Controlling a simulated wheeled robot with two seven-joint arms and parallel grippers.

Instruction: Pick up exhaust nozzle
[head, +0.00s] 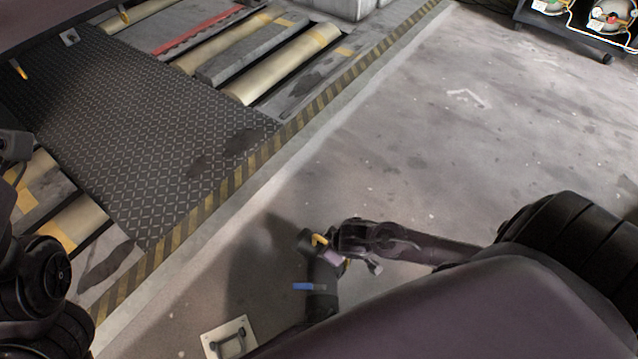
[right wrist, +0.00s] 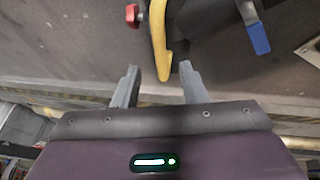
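The exhaust nozzle (head: 322,274) is a dark piece on the floor at lower centre in the head view, with a yellow handle (head: 319,240) and a blue lever (head: 309,287). My right gripper (head: 342,245) is right beside its upper end. In the right wrist view, my right gripper (right wrist: 160,86) is open, its two grey fingers apart. The yellow handle (right wrist: 158,40) points down toward the gap between the fingertips. The blue lever (right wrist: 258,38) and a red knob (right wrist: 132,16) also show there. My left arm is at the left edge, its fingers out of sight.
Dyno rollers (head: 272,72) and a black tread plate (head: 130,120) lie at upper left, edged by a yellow-black striped border (head: 215,200). A pale floor plate with a handle (head: 229,338) is at the bottom. A dark cart (head: 565,35) stands at upper right. The concrete floor between is clear.

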